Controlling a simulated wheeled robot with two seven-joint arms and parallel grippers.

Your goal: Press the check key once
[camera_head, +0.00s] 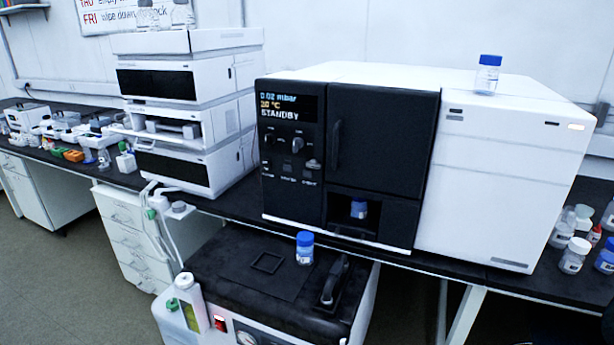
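The black control panel (291,140) is on the left part of the front of the large white and black instrument (505,150). Its display (285,107) reads about 0.02 mbar, 20 °C and STANDBY. Below the display are small knobs, one of them a grey knob (297,145). Under these is a row of small keys (288,167) with labels too small to read, so I cannot tell which is the check key. Neither of my grippers is in view.
A blue-capped vial (359,208) sits in the instrument's lower recess, another vial (488,74) on its top. A third vial (305,247) stands on the dark-topped unit (220,265) below, with a raised black handle (334,282). A white module stack (185,110) stands left.

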